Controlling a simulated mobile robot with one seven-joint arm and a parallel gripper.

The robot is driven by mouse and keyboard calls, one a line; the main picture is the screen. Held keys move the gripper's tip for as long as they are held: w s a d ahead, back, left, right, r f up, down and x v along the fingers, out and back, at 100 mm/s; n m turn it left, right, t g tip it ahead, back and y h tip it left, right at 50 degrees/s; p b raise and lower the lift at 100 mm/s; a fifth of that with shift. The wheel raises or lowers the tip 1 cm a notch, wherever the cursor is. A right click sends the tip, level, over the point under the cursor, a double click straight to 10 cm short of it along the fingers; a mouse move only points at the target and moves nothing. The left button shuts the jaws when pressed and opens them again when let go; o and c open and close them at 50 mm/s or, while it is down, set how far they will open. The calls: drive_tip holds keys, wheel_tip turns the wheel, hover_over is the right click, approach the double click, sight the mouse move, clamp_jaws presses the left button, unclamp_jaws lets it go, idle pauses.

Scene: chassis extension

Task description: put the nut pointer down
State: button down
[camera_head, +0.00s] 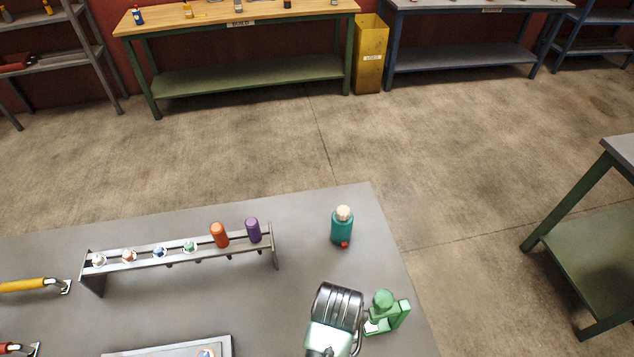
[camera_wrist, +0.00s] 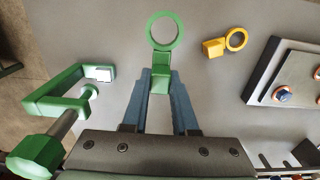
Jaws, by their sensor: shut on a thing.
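My gripper (camera_wrist: 160,84) is shut on a green piece, a flat ring with a block at its base, which I take to be the nut pointer (camera_wrist: 163,31). The fingers hold the block, and the ring sticks out ahead of the fingertips over the grey table (camera_wrist: 215,95). I cannot tell whether the piece touches the table. A similar yellow ring with a block (camera_wrist: 236,39) lies on the table to its right. In the head view my dark wrist (camera_head: 338,305) is over the table's right part and the held piece is hidden.
A green clamp (camera_head: 385,312) stands close to the right of my wrist; it also shows in the wrist view (camera_wrist: 41,103). A teal bottle (camera_head: 342,228) stands behind. A rack (camera_head: 150,258) and a plate with bolts (camera_wrist: 262,74) are to the left. Bare table lies between.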

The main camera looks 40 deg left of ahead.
wheel_tip(320, 180, down, 4)
drive_tip(key=shift+w+d+f, duration=0.1)
drive_tip(key=shift+d+f, duration=0.05)
drive_tip(key=shift+f, duration=2.35)
drive_tip(key=shift+f, duration=0.2)
drive_tip(key=c, duration=0.7)
unclamp_jaws()
drive_tip(key=shift+r, duration=0.15)
wheel_tip(320, 180, up, 12)
drive_tip(key=shift+r, duration=0.1)
